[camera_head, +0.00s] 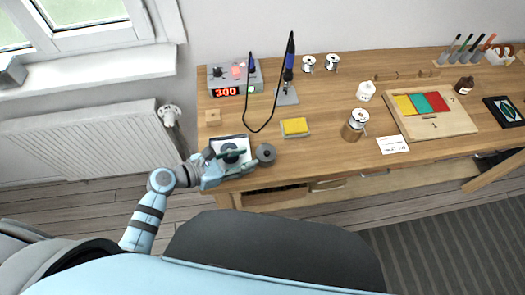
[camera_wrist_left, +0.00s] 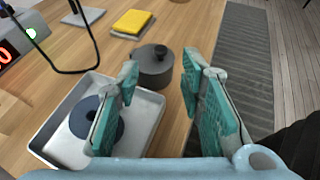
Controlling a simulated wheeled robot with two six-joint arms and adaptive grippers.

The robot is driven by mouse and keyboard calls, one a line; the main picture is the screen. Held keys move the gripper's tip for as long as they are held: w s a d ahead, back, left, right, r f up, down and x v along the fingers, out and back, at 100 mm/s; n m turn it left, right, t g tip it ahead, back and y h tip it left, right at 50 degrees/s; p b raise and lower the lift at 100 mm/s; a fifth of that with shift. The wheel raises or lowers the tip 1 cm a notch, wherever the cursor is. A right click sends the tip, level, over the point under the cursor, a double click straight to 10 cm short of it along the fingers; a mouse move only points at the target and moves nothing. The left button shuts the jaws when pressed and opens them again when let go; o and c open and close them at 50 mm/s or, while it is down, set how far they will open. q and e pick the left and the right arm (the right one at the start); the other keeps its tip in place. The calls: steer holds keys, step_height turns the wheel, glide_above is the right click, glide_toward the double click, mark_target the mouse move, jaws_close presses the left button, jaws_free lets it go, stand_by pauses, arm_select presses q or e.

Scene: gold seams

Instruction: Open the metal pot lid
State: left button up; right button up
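The metal pot (camera_head: 265,153) is a small dark grey round pot near the front left edge of the wooden workbench. Its lid (camera_wrist_left: 158,51) lies on top of it and has a dark knob in the middle. My left gripper (camera_head: 236,155) is at the bench edge, just left of the pot. In the left wrist view the left gripper (camera_wrist_left: 160,95) has its two teal pads wide apart with nothing between them. The pot stands beyond the fingertips there. My right gripper is not in view.
A white tray (camera_wrist_left: 145,128) holding a dark blue round piece (camera_wrist_left: 78,118) lies beside the pot, under my left gripper. A yellow sponge (camera_head: 294,126), a soldering station (camera_head: 235,77) with a cable, and a brown jar (camera_head: 354,125) stand nearby. Bare wood lies between pot and jar.

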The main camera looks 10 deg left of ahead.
mark_target(265, 153)
arm_select(q)
steer(key=x, duration=0.7)
steer(key=shift+d, duration=0.15)
jaws_close()
